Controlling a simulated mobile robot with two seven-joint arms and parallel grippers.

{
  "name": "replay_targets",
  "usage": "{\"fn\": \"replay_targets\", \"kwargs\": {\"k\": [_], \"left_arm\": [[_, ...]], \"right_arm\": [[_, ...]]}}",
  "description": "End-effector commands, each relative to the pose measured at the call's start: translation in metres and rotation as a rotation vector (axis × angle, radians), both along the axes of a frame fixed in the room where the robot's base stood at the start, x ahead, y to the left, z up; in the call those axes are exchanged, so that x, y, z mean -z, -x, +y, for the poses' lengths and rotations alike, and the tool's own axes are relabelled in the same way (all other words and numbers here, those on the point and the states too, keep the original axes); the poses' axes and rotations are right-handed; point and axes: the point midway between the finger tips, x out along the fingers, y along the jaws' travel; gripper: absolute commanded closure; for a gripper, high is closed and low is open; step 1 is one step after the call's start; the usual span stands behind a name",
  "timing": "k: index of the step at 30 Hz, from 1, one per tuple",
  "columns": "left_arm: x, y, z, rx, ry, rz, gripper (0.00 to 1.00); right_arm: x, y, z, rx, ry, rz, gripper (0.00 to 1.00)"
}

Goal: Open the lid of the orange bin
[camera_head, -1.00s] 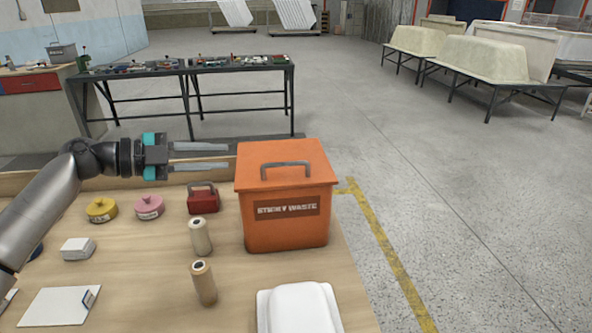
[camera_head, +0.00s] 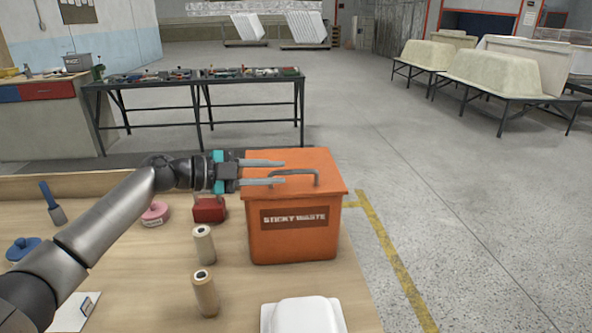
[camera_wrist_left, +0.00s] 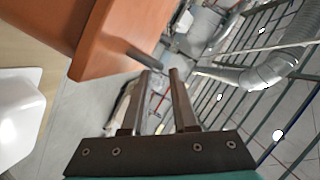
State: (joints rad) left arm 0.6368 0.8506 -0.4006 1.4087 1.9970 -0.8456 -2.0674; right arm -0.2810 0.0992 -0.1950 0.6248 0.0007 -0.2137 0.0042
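The orange bin (camera_head: 292,236), labelled "STICKY WASTE", stands upright on the wooden bench. Its lid (camera_head: 320,161) is shut, with a grey bar handle (camera_head: 312,173) on top. My left gripper (camera_head: 284,172) is open, its two fingers pointing right above the lid, with the tips by the left part of the handle. In the left wrist view the open fingers (camera_wrist_left: 160,72) show beside the orange lid (camera_wrist_left: 115,30). The handle (camera_wrist_left: 145,59) is close to the left fingertip there; I cannot tell whether they touch. My right gripper is not in view.
Two cardboard-coloured rolls (camera_head: 204,270) stand left of the bin. A red item (camera_head: 209,210) and a pink tin (camera_head: 156,214) sit under my left arm. A white moulded piece (camera_head: 303,316) lies in front of the bin. Open floor is to the right.

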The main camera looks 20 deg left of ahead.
Motion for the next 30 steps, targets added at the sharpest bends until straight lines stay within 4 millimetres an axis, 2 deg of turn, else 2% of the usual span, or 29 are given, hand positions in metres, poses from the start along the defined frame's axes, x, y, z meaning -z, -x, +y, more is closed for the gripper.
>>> {"fn": "replay_targets", "kwargs": {"k": [3,9,22,30], "left_arm": [[0.003,-0.014,-0.017,0.001,0.001,-0.002,0.73],[0.009,-0.03,-0.035,0.001,0.0,-0.002,0.73],[0.012,-0.036,-0.042,0.0,-0.001,-0.001,0.73],[0.012,-0.036,-0.042,0.0,-0.001,-0.001,1.0]], "right_arm": [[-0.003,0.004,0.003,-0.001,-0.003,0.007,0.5],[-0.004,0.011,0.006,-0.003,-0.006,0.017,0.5],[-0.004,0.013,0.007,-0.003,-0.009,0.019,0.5],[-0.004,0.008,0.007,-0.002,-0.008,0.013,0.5]]}}
